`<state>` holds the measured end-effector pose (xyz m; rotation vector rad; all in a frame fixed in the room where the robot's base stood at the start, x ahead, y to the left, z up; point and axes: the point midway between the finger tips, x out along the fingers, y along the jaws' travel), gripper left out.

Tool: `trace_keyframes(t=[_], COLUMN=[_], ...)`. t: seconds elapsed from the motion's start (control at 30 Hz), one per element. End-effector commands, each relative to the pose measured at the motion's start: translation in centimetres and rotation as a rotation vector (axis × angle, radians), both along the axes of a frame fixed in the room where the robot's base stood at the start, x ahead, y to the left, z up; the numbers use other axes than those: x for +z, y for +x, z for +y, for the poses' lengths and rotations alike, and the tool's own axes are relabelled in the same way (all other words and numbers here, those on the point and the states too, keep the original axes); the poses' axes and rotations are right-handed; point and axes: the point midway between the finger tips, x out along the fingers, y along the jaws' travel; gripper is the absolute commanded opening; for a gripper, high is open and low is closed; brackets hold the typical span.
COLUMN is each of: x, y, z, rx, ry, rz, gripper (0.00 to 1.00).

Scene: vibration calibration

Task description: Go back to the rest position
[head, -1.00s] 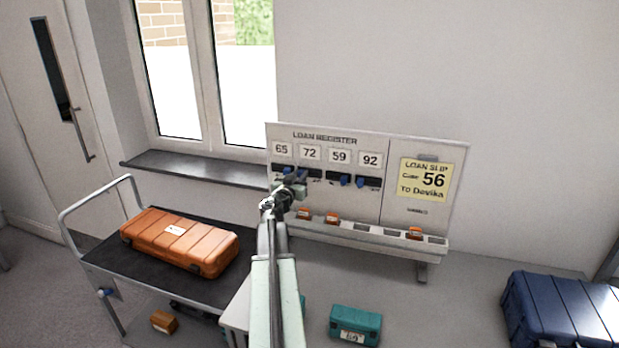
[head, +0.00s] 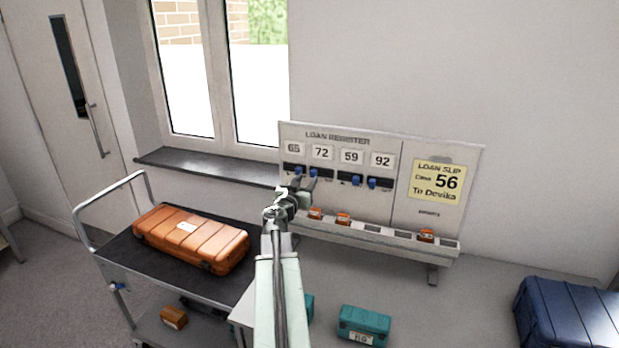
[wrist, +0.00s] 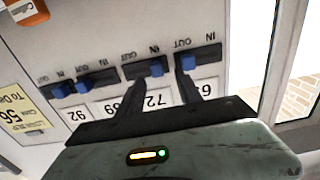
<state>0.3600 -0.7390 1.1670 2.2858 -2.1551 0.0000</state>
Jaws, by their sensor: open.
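My gripper (head: 304,182) is open and empty, at the left part of the loan register board (head: 395,211). In the wrist view my gripper's fingers (wrist: 171,82) are apart, and the board appears upside down. One fingertip overlaps the blue slider knob under number 72 (wrist: 157,67). The other is close to the knob under number 65 (wrist: 188,62). I cannot tell whether they touch. The knobs under 59 (head: 356,181) and 92 (head: 372,183) stand clear to the right. A yellow loan slip (head: 438,182) reads case 56, to Devika.
A ledge (head: 385,239) with small orange blocks runs below the board. A teal case (head: 364,325) stands on the table (head: 420,315), and a blue case (head: 570,315) at the right. A trolley (head: 115,245) carries an orange case (head: 190,238) at left. A window sill (head: 210,166) lies behind.

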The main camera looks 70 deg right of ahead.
Motion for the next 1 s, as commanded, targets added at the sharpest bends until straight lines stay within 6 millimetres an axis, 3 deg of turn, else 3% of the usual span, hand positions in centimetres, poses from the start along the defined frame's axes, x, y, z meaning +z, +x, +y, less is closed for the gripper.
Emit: trace_keyframes(t=[0.03, 0.17, 0.67, 0.77, 0.87, 1.0], x=[0.0, 0.0, 0.0, 0.0, 0.0, -0.4], y=[-0.2, -0.2, 0.3, 3.4, 9.8, 19.8], z=[1.4, 2.9, 3.0, 4.5, 8.0, 15.7], rx=[0.002, 0.002, 0.006, 0.051, 0.146, 0.308], ry=[0.0, 0.0, 0.0, 0.0, 0.0, 0.023], rz=[0.0, 0.0, 0.0, 0.0, 0.0, -0.027], gripper=[0.42, 0.42, 0.42, 0.42, 0.42, 0.42])
